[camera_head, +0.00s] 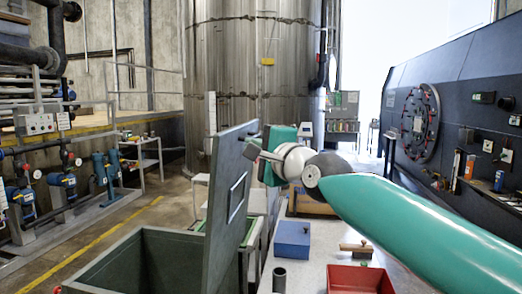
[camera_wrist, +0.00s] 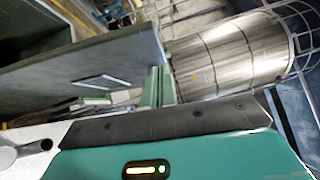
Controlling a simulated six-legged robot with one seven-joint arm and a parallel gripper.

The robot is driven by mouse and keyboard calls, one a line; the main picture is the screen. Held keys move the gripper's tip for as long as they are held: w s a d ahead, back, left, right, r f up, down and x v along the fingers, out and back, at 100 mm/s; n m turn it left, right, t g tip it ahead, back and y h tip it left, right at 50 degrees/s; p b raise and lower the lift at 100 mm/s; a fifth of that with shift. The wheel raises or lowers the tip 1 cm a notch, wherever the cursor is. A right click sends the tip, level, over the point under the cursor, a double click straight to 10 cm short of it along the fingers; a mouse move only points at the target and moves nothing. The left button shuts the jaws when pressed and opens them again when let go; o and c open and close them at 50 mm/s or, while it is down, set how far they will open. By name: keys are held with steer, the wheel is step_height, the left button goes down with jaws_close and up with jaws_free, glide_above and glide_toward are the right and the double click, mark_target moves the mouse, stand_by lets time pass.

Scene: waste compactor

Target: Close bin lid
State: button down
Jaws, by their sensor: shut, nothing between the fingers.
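The grey-green bin (camera_head: 120,262) stands at the lower left in the head view, with its dark inside showing. Its lid (camera_head: 222,225) stands up steeply at the bin's right side, open, with a rectangular frame on its face. The lid also shows in the wrist view (camera_wrist: 110,55), left of my fingers. My gripper (camera_head: 252,151) is at the lid's upper right edge, on the side away from the bin. In the wrist view the fingers (camera_wrist: 157,88) are together and empty, close by the lid's edge; I cannot tell whether they touch it.
A pale worktable right of the lid carries a blue box (camera_head: 292,238), a red tray (camera_head: 359,280), a dark cup (camera_head: 279,279) and a wooden-handled tool (camera_head: 356,250). A large steel tank (camera_head: 255,80) stands behind. Floor left of the bin is open, with a yellow line.

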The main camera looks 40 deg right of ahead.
mark_target(221, 135)
steer(key=w, duration=0.2)
steer(key=w+a, duration=0.1)
steer(key=w, duration=0.1)
steer(key=w+a, duration=0.1)
steer(key=w, duration=0.1)
steer(key=shift+w+r, duration=0.15)
steer(key=shift+r, duration=0.25)
steer(key=shift+a, duration=0.15)
